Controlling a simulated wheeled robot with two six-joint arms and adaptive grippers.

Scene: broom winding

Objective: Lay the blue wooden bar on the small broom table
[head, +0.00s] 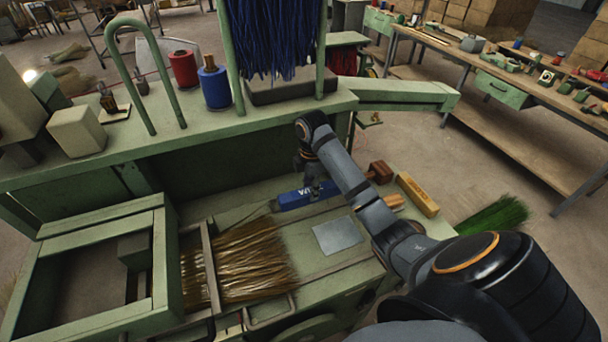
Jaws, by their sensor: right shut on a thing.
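The blue wooden bar (293,200) with white lettering is low over or on the green work surface (345,268), near its back; I cannot tell whether it touches. My right gripper (313,184) comes down on it from above and is shut on it. The gripper and wrist hide part of the bar and its lettering. I take the green work surface to be the small broom table. My left gripper is not in view.
Brown bristles (245,262) and a grey metal plate (338,236) lie in front of the bar. A yellow wooden block (417,195) and a red-brown block (380,171) are to its right. Green bristles (493,214) lie farther right. A raised green ledge (190,141) stands behind.

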